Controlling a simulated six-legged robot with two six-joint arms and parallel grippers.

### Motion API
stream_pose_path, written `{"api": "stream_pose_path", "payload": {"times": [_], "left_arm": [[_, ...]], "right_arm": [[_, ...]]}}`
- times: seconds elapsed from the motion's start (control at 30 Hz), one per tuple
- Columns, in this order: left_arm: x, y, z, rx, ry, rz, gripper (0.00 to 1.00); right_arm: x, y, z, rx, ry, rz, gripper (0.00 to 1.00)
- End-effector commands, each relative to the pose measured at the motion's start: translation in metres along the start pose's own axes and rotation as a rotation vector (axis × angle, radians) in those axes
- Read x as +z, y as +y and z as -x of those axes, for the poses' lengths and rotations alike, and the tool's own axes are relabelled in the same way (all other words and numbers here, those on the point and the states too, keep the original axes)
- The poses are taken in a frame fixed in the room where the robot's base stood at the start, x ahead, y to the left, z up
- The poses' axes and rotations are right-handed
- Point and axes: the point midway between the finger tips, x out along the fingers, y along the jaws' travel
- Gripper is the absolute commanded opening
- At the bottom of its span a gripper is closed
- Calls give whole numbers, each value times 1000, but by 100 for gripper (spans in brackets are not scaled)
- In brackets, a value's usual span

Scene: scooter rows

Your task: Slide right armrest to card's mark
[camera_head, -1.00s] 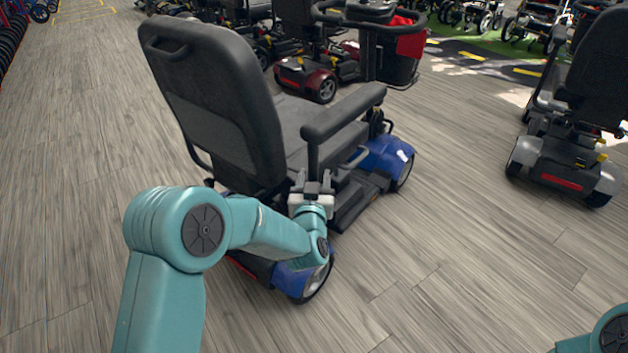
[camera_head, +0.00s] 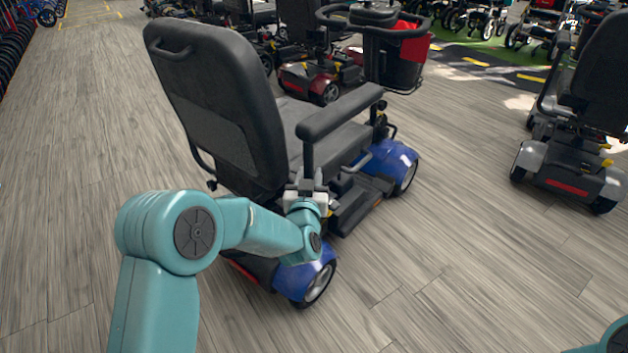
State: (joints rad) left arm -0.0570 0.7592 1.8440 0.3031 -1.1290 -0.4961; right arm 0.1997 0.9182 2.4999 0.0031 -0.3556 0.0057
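The right armrest (camera_head: 340,111) is a black padded bar on a dark upright post, on the right side of the blue mobility scooter's seat (camera_head: 225,110), seen from behind. My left gripper (camera_head: 306,182) is at the lower end of that post. Its pale fingers stand on either side of the post and appear shut on it; the exact contact is small and partly hidden by the wrist. I cannot make out a card or its mark. My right gripper is out of view; only a bit of my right arm shows at the bottom right corner.
The scooter's blue rear fender (camera_head: 304,278) and wheel (camera_head: 319,284) lie just below my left wrist. Another grey scooter (camera_head: 570,165) stands at the right. A red scooter (camera_head: 322,76) and several others stand behind. The wood floor at left and front right is clear.

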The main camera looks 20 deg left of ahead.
Motion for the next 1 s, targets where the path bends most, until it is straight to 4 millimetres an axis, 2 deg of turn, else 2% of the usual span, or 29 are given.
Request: {"api": "stream_pose_path", "payload": {"times": [0.07, 0.1, 0.13, 0.43, 0.57, 0.67, 1.0], "left_arm": [[-2, -3, -2, -8, 5, 2, 0], [-3, -3, -2, -8, 5, 2, 41], [-3, -3, -2, -8, 6, 2, 51], [-2, -1, 0, -4, 3, 1, 52], [-3, -1, 10, -2, 1, 0, 52], [-4, 0, 30, 0, 1, -1, 52], [-3, 0, 120, 0, 1, 0, 52]], "right_arm": [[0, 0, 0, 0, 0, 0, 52], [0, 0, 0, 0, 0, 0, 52], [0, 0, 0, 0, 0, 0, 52], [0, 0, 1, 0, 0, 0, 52], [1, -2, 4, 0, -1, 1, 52], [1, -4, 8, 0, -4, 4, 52], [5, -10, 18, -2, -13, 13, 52]]}}
